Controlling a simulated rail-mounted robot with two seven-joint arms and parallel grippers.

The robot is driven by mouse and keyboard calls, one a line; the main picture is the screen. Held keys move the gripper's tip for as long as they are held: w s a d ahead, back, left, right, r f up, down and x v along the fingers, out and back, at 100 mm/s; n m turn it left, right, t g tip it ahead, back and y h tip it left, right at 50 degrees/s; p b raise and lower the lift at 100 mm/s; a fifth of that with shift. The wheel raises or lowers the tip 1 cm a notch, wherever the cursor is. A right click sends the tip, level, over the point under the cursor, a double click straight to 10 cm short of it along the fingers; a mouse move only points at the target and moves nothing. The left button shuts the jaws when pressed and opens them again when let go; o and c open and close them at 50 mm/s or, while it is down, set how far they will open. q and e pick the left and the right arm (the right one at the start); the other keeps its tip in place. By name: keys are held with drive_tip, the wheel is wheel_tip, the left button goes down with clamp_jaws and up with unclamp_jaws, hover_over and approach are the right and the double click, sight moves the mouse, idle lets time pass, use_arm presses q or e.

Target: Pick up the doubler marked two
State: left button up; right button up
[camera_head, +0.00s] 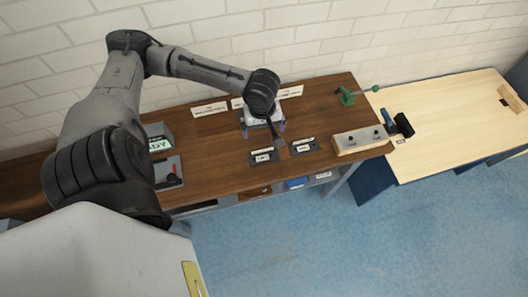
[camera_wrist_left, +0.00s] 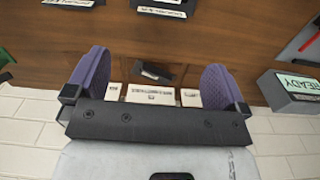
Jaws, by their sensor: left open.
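My left gripper (camera_head: 263,130) hangs over the dark wooden bench (camera_head: 215,160), pointing down. Its purple fingers also show in the left wrist view (camera_wrist_left: 156,84), spread apart with nothing held between them. A small dark piece (camera_wrist_left: 152,72) lies on the bench in the gap between the fingers in that view, in front of a white card (camera_wrist_left: 152,94). I cannot read a number on it, so I cannot tell whether it is the doubler marked two. The gripper hides that spot in the head view. My right gripper is not in view.
Two dark labelled trays (camera_head: 262,157) (camera_head: 303,145) sit at the bench's front edge. A READY sign box (camera_head: 160,142) stands left. A green clamp-like tool (camera_head: 347,96) and a pale block with knobs (camera_head: 360,139) are right. A brick wall (camera_head: 240,45) runs behind.

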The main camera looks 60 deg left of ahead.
use_arm(q)
drive_tip(key=b, duration=0.3)
hover_over(264, 156)
drive_tip(key=a, duration=0.2)
drive_tip(key=shift+n, duration=0.3)
wheel_tip(264, 156, down, 8)
drive_tip(key=shift+f, duration=0.15)
drive_tip(key=shift+w+f+b, duration=0.1)
drive_tip(key=shift+f+b, duration=0.7)
drive_tip(key=shift+f, duration=1.8)
drive_tip(key=shift+c, duration=0.5)
drive_tip(key=c, duration=0.7)
drive_tip(key=shift+c, duration=0.5)
drive_tip(key=shift+r, duration=0.2)
